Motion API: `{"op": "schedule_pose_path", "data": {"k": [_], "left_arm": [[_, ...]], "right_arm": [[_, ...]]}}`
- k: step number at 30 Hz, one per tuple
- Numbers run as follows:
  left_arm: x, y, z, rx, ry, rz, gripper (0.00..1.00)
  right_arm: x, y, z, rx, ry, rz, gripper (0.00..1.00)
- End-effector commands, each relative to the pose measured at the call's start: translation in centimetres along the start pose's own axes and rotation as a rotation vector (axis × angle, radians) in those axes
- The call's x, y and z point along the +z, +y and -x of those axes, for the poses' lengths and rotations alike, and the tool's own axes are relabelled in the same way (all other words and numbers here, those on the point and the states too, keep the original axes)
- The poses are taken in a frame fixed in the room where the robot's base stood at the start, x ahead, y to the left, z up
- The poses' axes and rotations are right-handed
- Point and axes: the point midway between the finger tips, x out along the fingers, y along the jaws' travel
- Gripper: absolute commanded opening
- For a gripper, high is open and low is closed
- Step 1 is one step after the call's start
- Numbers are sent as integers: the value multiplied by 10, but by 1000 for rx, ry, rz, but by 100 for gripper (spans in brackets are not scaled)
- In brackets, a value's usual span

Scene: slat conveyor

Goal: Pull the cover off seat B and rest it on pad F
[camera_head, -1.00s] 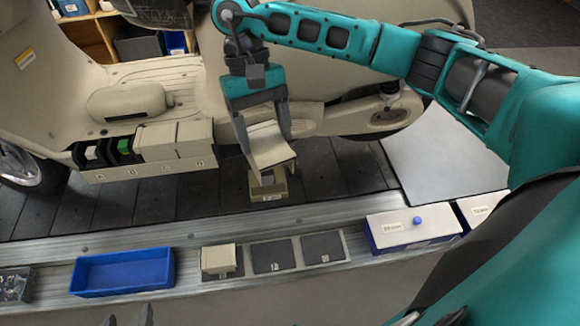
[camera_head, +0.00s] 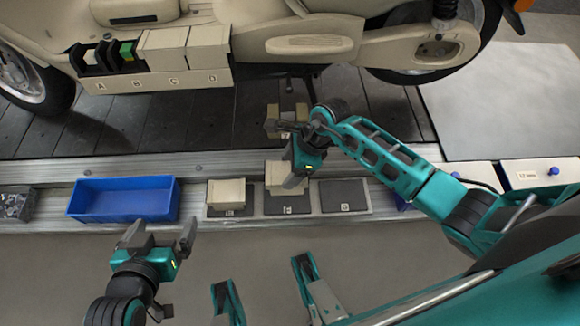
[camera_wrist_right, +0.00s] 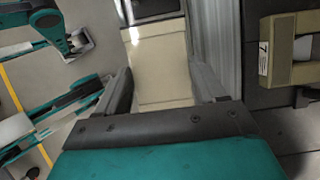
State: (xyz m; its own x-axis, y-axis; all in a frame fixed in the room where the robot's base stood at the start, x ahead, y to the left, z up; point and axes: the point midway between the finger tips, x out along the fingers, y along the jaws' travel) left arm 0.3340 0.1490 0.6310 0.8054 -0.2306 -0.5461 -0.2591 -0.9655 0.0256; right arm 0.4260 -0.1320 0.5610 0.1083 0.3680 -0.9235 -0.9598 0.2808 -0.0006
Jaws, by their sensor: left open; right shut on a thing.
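Seat B (camera_head: 128,52) is uncovered in the head view, with a green part showing inside its dark holder. My right gripper (camera_head: 291,182) is shut on a beige cover (camera_head: 273,180) at pad F (camera_head: 288,209). The cover also shows between the fingers in the wrist view (camera_wrist_right: 160,75). It is over pad F; whether it touches the pad I cannot tell. The gripper hides part of it. My left gripper (camera_head: 160,238) is open and empty, in front of the blue tray.
Another beige cover (camera_head: 227,193) rests on pad E to the left. Pad G (camera_head: 343,195) on the right is bare. A blue tray (camera_head: 124,200) stands further left. Seats C (camera_head: 165,50) and D (camera_head: 208,48) are covered. A beige block (camera_head: 273,128) stands behind my right gripper.

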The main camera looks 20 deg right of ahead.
Motion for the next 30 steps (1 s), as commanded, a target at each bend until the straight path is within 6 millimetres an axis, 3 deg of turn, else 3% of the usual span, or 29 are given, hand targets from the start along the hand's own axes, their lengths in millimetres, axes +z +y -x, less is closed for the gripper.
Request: {"op": "schedule_pose_path", "data": {"k": [10,18,30], "left_arm": [[28,2,-16,9,-22,2,99],[28,10,-20,25,-14,20,99],[25,13,-21,32,-13,19,99]], "right_arm": [[-13,0,-33,4,0,2,33],[-20,0,-49,3,0,3,33],[-22,0,-51,3,2,4,33]]}}
